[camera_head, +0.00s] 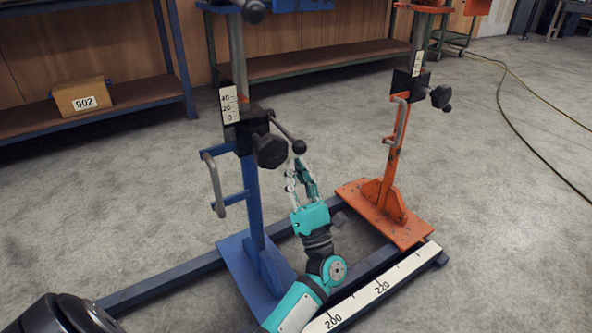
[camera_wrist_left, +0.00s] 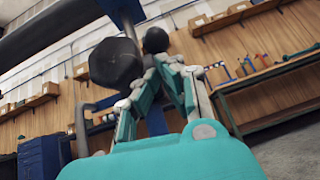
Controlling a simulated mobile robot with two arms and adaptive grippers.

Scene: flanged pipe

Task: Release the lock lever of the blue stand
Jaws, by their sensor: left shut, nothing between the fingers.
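The blue stand (camera_head: 251,190) stands upright left of centre in the head view, with a black clamp block and a large dark knob (camera_head: 270,151). Its lock lever (camera_head: 285,131) slants down to the right and ends in a dark ball. My left gripper (camera_head: 299,167) points up just below that ball, with its fingers closed and empty. In the left wrist view, the fingertips (camera_wrist_left: 168,62) are just below the ball (camera_wrist_left: 155,40), and the knob (camera_wrist_left: 115,62) is to their left. I cannot tell whether the fingers touch the ball. My right gripper is not in view.
An orange stand (camera_head: 392,160) with its own clamp is to the right. A base rail with a white scale (camera_head: 375,289) runs along the floor. A shelf with a cardboard box (camera_head: 82,97) is behind left. A cable (camera_head: 505,115) lies on the open floor at right.

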